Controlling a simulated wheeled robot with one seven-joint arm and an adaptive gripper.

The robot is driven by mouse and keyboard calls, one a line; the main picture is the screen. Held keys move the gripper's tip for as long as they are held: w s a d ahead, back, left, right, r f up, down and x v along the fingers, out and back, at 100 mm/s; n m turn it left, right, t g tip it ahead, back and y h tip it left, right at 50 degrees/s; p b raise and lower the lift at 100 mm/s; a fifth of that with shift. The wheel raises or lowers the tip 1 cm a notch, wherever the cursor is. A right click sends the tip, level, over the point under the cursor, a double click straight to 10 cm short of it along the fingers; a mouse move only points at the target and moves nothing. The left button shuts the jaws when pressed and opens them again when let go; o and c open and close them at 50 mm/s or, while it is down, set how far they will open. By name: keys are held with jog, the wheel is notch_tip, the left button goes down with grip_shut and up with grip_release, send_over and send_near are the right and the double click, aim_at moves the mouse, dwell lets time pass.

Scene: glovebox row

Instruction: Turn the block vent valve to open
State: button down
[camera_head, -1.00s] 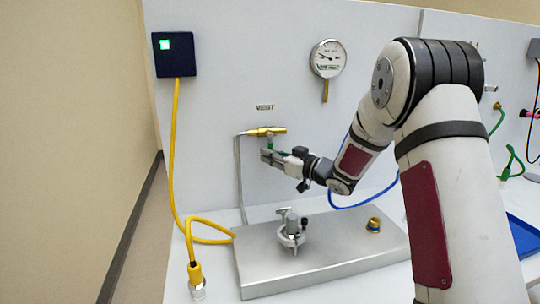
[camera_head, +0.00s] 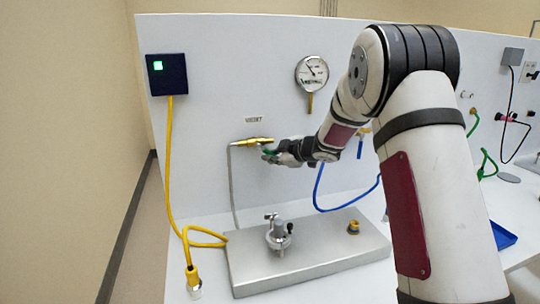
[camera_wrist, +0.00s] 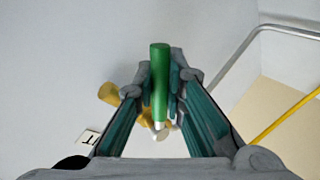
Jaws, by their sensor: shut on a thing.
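The block vent valve is a brass body (camera_head: 253,141) on the white panel, below the label reading VENT. Its green lever handle (camera_wrist: 160,82) stands between my fingers in the wrist view, with the brass valve body (camera_wrist: 109,94) behind it to the left. My gripper (camera_head: 270,154) is shut on the green handle, just below and right of the brass body in the head view. The fingers hide most of the handle in the head view. The lever's exact angle is hard to tell.
A round gauge (camera_head: 312,73) hangs on the panel to the upper right. Below, a metal block (camera_head: 325,250) carries a clamp fitting (camera_head: 279,235) and a brass fitting (camera_head: 353,227). A grey tube (camera_head: 232,185) runs down from the valve. A yellow cable (camera_head: 170,150) hangs at the left.

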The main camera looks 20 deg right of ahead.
jog(key=shift+d+r+n+h+p, duration=0.45)
jog(key=shift+r+n+h+p, duration=0.3)
jog(key=shift+n+h+p, duration=0.25)
jog(key=c, duration=1.6)
grip_release()
jog(key=shift+c, duration=0.2)
jog(key=v, duration=0.8)
jog(key=shift+r, duration=0.1)
